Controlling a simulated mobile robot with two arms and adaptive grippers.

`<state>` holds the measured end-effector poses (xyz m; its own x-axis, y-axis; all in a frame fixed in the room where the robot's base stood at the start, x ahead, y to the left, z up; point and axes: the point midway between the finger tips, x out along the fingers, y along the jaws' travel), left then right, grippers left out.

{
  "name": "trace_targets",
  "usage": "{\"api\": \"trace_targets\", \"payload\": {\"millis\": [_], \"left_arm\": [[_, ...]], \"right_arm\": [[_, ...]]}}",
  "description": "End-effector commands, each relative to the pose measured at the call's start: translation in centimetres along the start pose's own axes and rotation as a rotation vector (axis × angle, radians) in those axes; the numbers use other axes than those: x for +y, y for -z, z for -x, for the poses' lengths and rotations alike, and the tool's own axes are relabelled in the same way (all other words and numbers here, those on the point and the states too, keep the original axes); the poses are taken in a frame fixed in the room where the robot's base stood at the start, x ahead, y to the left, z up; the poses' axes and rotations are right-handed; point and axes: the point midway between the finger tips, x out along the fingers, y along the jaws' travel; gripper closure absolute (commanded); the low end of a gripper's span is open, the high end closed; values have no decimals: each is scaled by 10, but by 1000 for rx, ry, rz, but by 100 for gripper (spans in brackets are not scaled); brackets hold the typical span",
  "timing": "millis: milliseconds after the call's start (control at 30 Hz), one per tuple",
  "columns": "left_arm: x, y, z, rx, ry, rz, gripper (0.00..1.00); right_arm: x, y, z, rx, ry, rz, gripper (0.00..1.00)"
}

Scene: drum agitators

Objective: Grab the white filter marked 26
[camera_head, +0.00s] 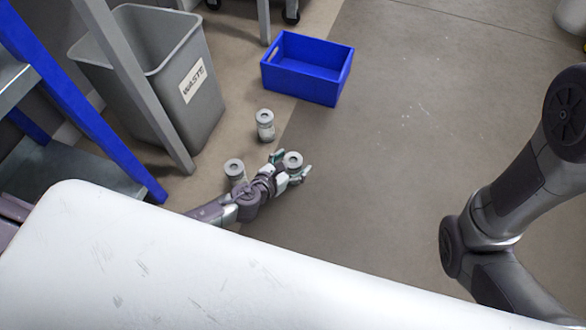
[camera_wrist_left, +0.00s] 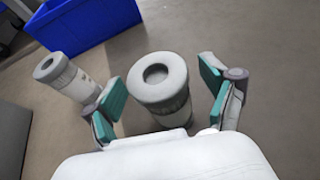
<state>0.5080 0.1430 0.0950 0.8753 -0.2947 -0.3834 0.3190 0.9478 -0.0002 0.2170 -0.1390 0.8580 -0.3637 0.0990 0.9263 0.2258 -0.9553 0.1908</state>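Three white cylindrical filters with grey ring tops stand on the floor in the head view. One filter (camera_head: 293,160) is between the fingers of my left gripper (camera_head: 290,170). In the left wrist view this filter (camera_wrist_left: 162,85) stands between the green-padded fingers of the gripper (camera_wrist_left: 165,105), with a gap on each side, so the gripper is open. A second filter (camera_head: 265,125) stands farther back. A third filter (camera_head: 234,169) is left of the gripper, partly hidden by my arm. One other filter (camera_wrist_left: 65,77) shows outside the left finger. No number is readable on any filter. My right gripper is out of view.
A blue bin (camera_head: 307,70) stands on the floor behind the filters; it also shows in the left wrist view (camera_wrist_left: 85,22). A grey waste bin (camera_head: 190,100) and a blue-legged shelf (camera_head: 85,105) are at the left. The floor to the right is clear.

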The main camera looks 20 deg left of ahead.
Motion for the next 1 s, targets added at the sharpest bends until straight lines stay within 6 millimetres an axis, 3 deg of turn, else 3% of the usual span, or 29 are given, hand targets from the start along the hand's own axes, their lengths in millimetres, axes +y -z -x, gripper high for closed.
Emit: {"api": "trace_targets", "payload": {"millis": [33, 367, 667, 933, 1000], "left_arm": [[0, 0, 0, 0, 0, 0, 28], [0, 0, 0, -1, 0, 0, 81], [0, -3, 2, -1, 0, 0, 81], [0, -28, 12, -1, 0, -1, 81], [0, -37, 15, -1, -1, -1, 81]], "right_arm": [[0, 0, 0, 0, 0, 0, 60], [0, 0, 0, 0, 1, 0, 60], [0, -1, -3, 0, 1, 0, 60], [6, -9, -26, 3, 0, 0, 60], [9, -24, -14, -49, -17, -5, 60]]}}
